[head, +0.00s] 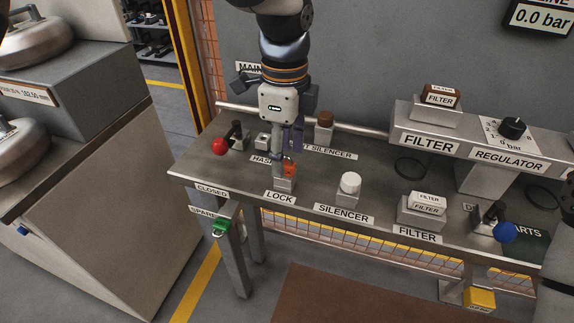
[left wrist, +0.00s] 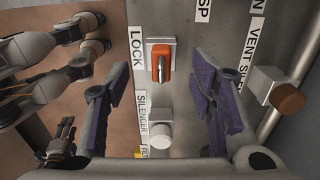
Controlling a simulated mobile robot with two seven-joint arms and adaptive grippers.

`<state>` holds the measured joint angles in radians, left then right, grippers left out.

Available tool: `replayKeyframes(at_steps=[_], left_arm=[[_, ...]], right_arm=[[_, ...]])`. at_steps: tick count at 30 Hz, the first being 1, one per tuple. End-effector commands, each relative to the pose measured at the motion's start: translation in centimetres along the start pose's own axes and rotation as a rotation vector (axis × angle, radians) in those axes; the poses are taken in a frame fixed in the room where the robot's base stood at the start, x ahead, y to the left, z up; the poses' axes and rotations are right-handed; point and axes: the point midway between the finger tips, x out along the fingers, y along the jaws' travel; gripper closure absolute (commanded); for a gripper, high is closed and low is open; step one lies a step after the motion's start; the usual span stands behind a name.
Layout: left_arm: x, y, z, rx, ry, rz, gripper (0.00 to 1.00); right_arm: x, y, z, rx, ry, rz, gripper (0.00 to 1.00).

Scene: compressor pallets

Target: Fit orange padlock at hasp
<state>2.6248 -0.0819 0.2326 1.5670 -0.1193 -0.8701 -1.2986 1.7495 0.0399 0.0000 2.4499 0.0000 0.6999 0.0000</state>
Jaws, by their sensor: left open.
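The orange padlock (head: 290,168) sits on the small metal block behind the LOCK label on the bench. In the left wrist view the padlock (left wrist: 159,63) shows its metal shackle toward the camera. My left gripper (head: 286,150) points down over it. In the left wrist view the purple fingers of the left gripper (left wrist: 163,82) are spread apart on either side of the padlock, with gaps to both. The hasp (head: 262,142) is a small metal block behind and left of the padlock, beside the red-knobbed lever. What seems my right gripper (left wrist: 62,138) is small and dark at lower left.
A red-knobbed lever (head: 220,146) stands at the bench's left end. A white silencer (head: 349,184) stands right of the padlock, and a brown-capped vent silencer (head: 325,122) behind. A green spare padlock (head: 221,226) hangs at the front edge. A blue-knobbed valve (head: 505,232) is at right.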

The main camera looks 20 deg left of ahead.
Motion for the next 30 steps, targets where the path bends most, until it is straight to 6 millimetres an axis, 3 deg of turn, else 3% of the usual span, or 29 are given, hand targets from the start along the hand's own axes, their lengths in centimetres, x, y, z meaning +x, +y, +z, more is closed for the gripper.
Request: replayKeyframes(at_steps=[9,30], left_arm=[[2.2,-0.1,0.0,-0.001,0.001,-0.006,0.5],[2.2,-0.1,0.0,0.0,0.001,-0.008,0.5]], right_arm=[[0.1,0.0,0.0,0.0,-0.002,0.0,0.6],[-0.2,0.0,-0.1,0.0,0.006,0.0,0.6]])
